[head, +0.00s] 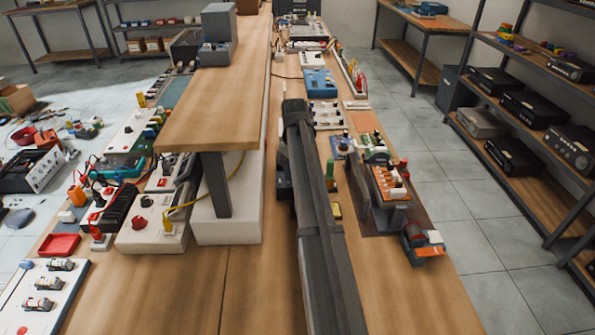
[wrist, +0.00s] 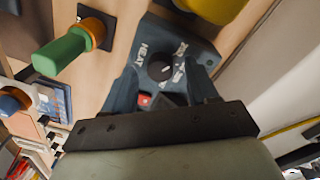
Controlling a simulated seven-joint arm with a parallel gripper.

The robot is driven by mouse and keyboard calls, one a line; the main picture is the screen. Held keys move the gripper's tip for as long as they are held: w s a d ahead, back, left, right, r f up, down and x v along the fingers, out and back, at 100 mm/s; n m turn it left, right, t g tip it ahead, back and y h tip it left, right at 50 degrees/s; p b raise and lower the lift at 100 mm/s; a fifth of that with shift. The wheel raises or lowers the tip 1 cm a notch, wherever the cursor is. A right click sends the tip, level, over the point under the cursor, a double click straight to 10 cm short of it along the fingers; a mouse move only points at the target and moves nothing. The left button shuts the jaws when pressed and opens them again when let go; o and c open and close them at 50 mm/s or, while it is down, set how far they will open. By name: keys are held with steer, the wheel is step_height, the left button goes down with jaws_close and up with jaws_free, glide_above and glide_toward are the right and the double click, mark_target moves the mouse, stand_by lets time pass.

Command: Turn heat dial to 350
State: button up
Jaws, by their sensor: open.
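The heat dial (wrist: 158,67) is a small round black knob with a light mark, on a dark blue-grey panel (wrist: 160,36) lettered HEAT. Other white lettering beside it is too small to read, so I cannot tell its setting. A small red part (wrist: 145,99) sits just below the knob. In the wrist view my gripper (wrist: 164,74) is open, with one finger on the left and one on the right of the dial. I cannot tell whether either finger touches it. I cannot make out the dial in the head view.
In the wrist view a green-and-orange handle (wrist: 75,47) juts out left of the panel, and a yellow object (wrist: 210,8) is above it. In the head view, crowded devices line the wooden bench (head: 205,285), which has a raised shelf (head: 222,110). The aisle floor (head: 455,180) on the right is clear.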

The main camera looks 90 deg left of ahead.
steer(key=shift+f, duration=0.5)
steer(key=shift+c, duration=0.4)
steer(key=c, duration=1)
